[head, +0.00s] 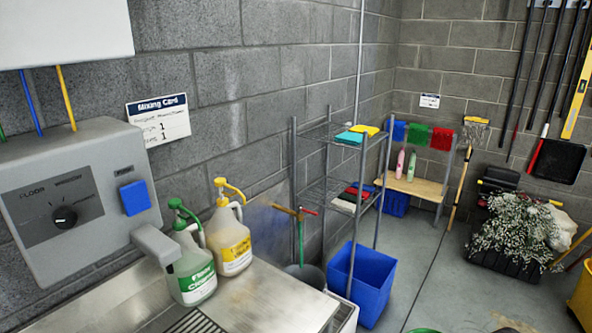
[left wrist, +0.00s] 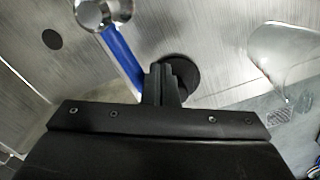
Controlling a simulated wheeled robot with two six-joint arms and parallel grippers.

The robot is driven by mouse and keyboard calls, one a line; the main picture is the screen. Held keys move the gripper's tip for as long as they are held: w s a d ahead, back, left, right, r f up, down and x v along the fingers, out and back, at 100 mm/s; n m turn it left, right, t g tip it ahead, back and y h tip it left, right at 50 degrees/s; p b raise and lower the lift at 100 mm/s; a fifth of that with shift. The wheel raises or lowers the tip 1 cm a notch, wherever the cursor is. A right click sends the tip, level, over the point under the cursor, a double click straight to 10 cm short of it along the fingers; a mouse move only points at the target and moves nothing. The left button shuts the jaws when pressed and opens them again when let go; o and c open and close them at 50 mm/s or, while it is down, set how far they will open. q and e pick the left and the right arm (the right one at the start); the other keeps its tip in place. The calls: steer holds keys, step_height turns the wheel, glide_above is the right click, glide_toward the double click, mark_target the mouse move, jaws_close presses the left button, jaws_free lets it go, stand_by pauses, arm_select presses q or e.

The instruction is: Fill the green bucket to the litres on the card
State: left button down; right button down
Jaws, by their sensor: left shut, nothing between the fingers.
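The Mixing Card (head: 159,120) is on the block wall; I make out two lines ending in 1, the rest too small to read. The grey dispenser (head: 75,185) has a dial (head: 65,216) and a blue button (head: 134,197). A sliver of green (head: 422,330) shows at the bottom edge of the head view; I cannot tell if it is the green bucket. In the left wrist view my left gripper (left wrist: 165,72) is shut and empty over a metal surface, near a blue tube (left wrist: 122,52) and a dark round disc (left wrist: 181,76). My right gripper is not in view.
A green-labelled jug (head: 192,265) and a yellow-labelled jug (head: 230,240) stand at the metal sink (head: 265,300). Some grey floor (head: 440,280) is clear.

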arm_select(q)
steer(key=shift+r, duration=0.15)
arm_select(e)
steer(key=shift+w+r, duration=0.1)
arm_select(q)
step_height(320, 180, up, 7)
stand_by(0.3)
steer(key=shift+s, duration=0.1)
